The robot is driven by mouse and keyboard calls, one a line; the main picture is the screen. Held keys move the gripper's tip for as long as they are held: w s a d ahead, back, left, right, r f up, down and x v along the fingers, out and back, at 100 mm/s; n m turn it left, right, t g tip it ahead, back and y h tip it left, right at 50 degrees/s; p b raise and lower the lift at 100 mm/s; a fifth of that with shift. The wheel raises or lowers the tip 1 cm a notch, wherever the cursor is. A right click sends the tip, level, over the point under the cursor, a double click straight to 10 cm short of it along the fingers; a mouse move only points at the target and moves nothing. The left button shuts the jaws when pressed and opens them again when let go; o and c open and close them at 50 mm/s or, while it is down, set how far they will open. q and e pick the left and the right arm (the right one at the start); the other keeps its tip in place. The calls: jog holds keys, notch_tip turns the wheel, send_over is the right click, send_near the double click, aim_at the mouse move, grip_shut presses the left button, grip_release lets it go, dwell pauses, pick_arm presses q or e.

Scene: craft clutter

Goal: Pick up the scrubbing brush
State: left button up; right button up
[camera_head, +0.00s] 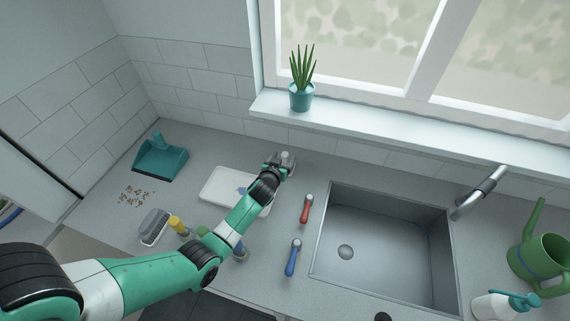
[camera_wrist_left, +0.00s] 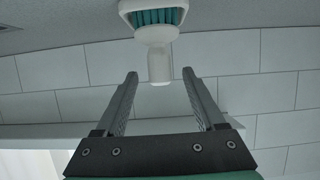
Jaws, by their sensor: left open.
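A white brush with teal bristles (camera_wrist_left: 155,35) shows at the top of the left wrist view, its short handle pointing toward my gripper. My left gripper (camera_wrist_left: 160,73) is open, with one finger to each side of the handle's end; I see no contact. In the head view my left gripper (camera_head: 279,163) reaches to the back of the counter near the tiled wall. A small pale part (camera_head: 286,156) shows at its fingers, and the gripper hides most of what is there. My right gripper is not in view.
A white tray (camera_head: 216,183) lies beneath my left arm. Red (camera_head: 306,209) and blue (camera_head: 293,257) handled tools lie beside the sink (camera_head: 385,240).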

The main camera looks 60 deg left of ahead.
pick_arm(q)
grip_shut()
dwell(0.3)
